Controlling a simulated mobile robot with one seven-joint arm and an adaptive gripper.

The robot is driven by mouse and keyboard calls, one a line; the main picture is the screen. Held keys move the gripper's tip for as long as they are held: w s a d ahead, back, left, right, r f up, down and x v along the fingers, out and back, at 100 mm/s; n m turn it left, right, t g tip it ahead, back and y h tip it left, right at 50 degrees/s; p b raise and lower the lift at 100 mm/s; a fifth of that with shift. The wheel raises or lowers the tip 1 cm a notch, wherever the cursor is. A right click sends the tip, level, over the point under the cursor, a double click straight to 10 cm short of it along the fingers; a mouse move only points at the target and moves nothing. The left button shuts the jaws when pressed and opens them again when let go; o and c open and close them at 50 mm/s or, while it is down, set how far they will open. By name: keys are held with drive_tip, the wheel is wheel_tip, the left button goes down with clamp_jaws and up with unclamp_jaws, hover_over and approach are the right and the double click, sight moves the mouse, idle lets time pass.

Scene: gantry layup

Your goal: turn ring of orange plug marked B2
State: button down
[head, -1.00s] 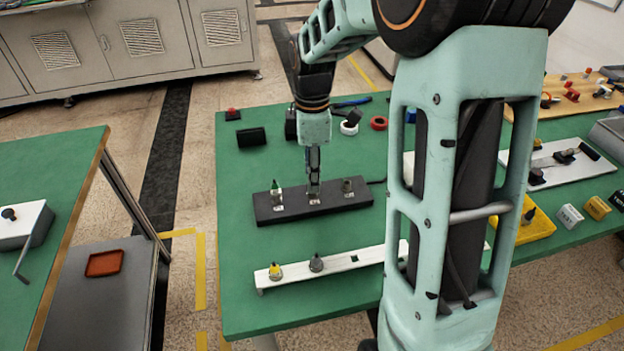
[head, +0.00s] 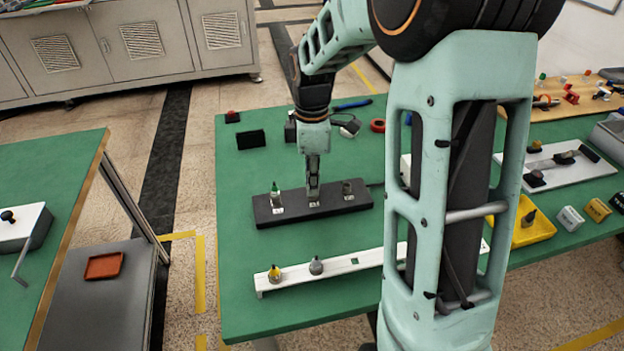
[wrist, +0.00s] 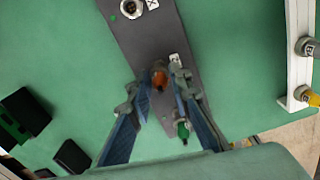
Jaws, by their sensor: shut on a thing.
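The orange plug (wrist: 159,80) sits in the middle position of the dark block (head: 356,204) and shows between my fingertips in the wrist view. My gripper (head: 313,190) points straight down over that middle position, and its fingers (wrist: 160,88) are closed around the plug. In the head view the fingers hide the plug. A small white label (wrist: 178,60) lies beside it on the block; its marking is too small to read.
A green-tipped plug (head: 275,188) stands left of my gripper on the same block, and an empty-looking metal socket (head: 347,188) stands to the right. A white rail (head: 350,262) with a yellow plug (head: 274,272) and a grey plug (head: 316,265) lies in front.

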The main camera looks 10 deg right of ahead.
drive_tip(key=m+p, duration=0.1)
drive_tip(key=m, duration=0.5)
drive_tip(key=shift+p, duration=0.35)
drive_tip(key=m+p, duration=0.1)
drive_tip(key=m, duration=0.5)
drive_tip(key=shift+m, duration=0.4)
drive_tip(key=m+p, duration=0.1)
drive_tip(key=m, duration=0.4)
drive_tip(key=shift+m+p, duration=0.5)
drive_tip(key=shift+m, duration=2.2)
drive_tip(key=c, duration=1.7)
unclamp_jaws()
drive_tip(key=shift+c, duration=0.2)
